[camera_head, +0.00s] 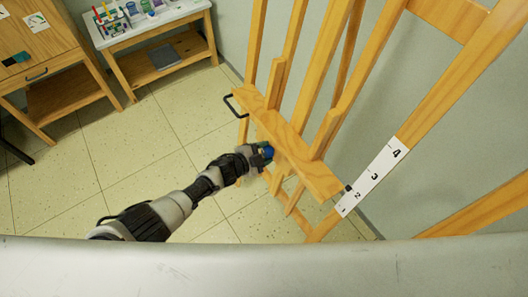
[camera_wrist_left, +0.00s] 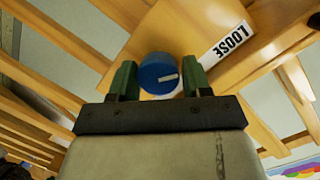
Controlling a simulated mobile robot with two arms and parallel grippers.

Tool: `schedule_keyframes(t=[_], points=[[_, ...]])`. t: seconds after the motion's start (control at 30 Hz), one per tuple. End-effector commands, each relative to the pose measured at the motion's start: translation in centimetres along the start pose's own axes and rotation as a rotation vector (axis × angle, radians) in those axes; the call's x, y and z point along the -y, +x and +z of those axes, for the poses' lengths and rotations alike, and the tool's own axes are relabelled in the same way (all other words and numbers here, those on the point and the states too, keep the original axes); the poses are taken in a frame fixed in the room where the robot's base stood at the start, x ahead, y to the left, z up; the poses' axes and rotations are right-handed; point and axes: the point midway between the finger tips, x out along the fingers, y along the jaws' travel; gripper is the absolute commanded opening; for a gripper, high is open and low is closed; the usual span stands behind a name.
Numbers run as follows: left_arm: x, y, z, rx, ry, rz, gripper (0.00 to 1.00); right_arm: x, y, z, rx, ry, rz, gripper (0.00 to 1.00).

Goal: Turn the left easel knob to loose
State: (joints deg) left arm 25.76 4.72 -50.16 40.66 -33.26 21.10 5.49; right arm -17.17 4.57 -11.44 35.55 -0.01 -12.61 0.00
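The easel knob (camera_wrist_left: 158,72) is round and blue with a white pointer mark, in the middle of the left wrist view. The pointer is turned to the right in that view. A white label reading LOOSE (camera_wrist_left: 227,45) sits on the wood up and right of it, upside down. My left gripper (camera_wrist_left: 160,80) has its green fingers on both sides of the knob, and the knob fills the gap between them. In the head view my left gripper (camera_head: 265,152) is at the easel's ledge, with a bit of blue knob showing. My right gripper is not in view.
The wooden easel (camera_head: 300,160) stands by the wall, with a black handle (camera_head: 233,106) at its left and a numbered white scale (camera_head: 372,178) at its right. A table with art supplies (camera_head: 150,25) is at the back left. The tiled floor (camera_head: 140,135) between is clear.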

Motion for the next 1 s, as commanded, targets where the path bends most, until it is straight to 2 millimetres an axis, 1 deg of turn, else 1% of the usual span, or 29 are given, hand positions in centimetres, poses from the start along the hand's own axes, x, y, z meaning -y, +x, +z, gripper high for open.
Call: schedule_keyframes(t=[0.03,0.1,0.13,0.37,0.47,0.57,0.77,0.9,1.0], points=[[0.1,0.0,-0.1,-0.001,0.0,-0.001,0.56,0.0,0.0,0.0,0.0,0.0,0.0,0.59],[0.0,0.0,-0.1,-0.001,0.001,-0.001,0.67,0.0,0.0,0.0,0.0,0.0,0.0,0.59],[0.0,0.0,0.0,-0.001,0.001,0.0,0.69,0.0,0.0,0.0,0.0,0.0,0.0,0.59],[0.0,0.0,0.0,0.0,0.002,0.001,0.69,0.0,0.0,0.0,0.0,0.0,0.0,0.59],[0.0,-0.5,0.0,0.001,0.003,0.001,0.69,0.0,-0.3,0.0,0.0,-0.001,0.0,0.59],[0.1,-1.6,0.0,0.002,0.002,0.002,0.69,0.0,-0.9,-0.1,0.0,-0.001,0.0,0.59],[0.1,-5.5,-0.1,0.001,0.004,0.003,0.69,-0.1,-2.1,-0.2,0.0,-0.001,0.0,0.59],[0.0,-8.0,0.0,0.0,0.004,0.002,0.69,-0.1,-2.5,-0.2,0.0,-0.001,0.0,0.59],[0.0,-9.4,0.1,0.001,0.003,0.001,0.69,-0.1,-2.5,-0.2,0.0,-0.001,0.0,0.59]])
